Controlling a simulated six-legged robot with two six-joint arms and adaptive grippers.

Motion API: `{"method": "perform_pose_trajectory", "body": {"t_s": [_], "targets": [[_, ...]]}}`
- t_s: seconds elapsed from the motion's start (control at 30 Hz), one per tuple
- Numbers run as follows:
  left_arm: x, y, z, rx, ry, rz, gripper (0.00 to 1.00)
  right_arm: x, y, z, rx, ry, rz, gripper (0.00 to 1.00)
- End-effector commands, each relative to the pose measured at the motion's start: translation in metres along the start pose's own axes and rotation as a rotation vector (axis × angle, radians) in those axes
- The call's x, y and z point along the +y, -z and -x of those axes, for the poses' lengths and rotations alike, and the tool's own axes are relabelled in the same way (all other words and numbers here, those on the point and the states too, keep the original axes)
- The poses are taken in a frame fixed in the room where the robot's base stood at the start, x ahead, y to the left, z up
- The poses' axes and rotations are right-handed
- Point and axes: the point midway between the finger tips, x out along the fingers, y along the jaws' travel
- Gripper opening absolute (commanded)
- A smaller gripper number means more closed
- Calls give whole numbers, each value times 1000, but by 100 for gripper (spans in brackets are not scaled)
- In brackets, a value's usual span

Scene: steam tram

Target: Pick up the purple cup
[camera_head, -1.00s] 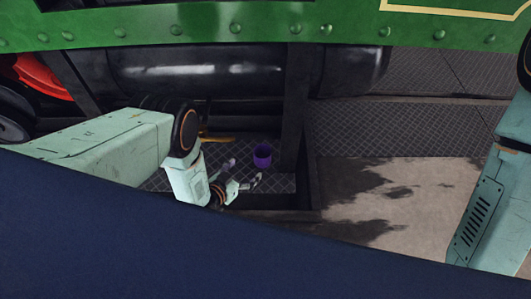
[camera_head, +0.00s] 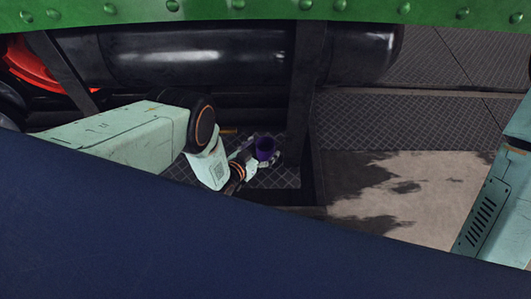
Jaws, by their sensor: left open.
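The purple cup (camera_head: 265,148) stands upright on a dark diamond-plate step (camera_head: 283,178) under the tram, left of a dark upright post. My left gripper (camera_head: 262,155) is open at the cup, with one finger on the cup's left side and the other by its lower right. The cup appears between the fingers; whether they touch it I cannot tell. My left arm hides part of the step. My right gripper is out of view; only part of my right arm shows at the right edge.
A dark post (camera_head: 305,95) rises just right of the cup. A black cylindrical tank (camera_head: 200,55) lies above and behind it, under a green riveted panel (camera_head: 270,10). A red wheel part (camera_head: 40,68) is at the far left. Bare ground (camera_head: 400,195) lies to the right.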

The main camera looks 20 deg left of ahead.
Motion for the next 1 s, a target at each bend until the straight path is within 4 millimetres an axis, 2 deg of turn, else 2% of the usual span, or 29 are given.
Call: {"method": "perform_pose_trajectory", "body": {"t_s": [0.1, 0.37, 1.0], "targets": [[-1, 0, -7, 0, -1, -1, 85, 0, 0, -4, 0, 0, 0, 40], [-2, 2, -9, 0, -1, -1, 83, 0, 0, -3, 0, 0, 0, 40], [-2, 1, -8, 0, -1, 0, 29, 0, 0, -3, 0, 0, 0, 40]]}}
